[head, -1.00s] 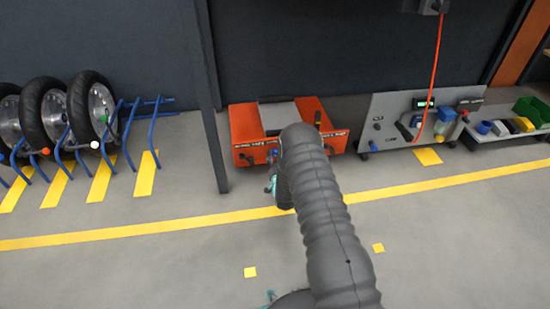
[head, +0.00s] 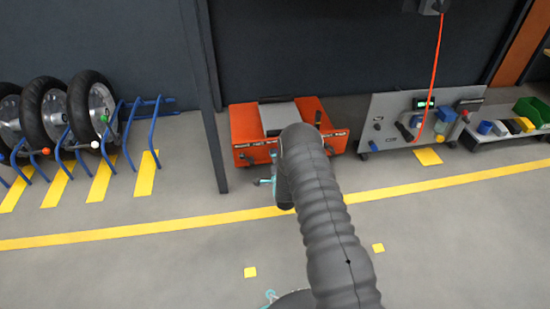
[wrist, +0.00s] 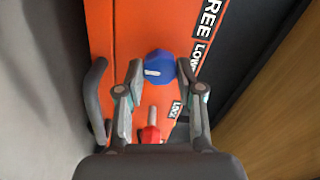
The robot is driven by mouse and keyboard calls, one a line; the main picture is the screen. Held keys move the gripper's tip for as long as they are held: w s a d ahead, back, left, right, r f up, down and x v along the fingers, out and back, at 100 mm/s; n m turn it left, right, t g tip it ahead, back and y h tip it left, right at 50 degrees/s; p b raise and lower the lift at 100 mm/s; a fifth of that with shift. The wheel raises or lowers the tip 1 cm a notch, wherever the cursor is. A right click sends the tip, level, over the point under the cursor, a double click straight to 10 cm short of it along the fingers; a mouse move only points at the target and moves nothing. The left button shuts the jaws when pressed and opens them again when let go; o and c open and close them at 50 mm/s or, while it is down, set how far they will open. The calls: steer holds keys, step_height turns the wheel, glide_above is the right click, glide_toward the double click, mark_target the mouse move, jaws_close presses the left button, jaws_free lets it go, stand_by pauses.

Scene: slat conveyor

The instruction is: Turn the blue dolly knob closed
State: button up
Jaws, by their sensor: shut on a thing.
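The orange dolly (head: 243,126) stands against the dark wall in the head view, partly hidden by my arm. In the wrist view its orange face (wrist: 112,25) carries the blue knob (wrist: 160,65), with a short white mark lying nearly crosswise. My gripper (wrist: 160,72) is shut on the blue knob, one finger on its left side and one on its right. In the head view my gripper is mostly hidden behind my arm, with a teal part sticking out left; I cannot make out the knob there.
A red knob (wrist: 151,133) sits below the blue one in the wrist view, between my finger links. A black handle (wrist: 95,95) stands close left of my gripper. In the head view a grey panel cart (head: 385,106) is right of the dolly, and a post (head: 212,100) left.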

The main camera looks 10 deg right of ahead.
steer(key=shift+d+m, duration=0.1)
steer(key=shift+m, duration=0.4)
steer(key=o, duration=1.2)
steer(key=shift+c, duration=0.2)
steer(key=s, duration=1.2)
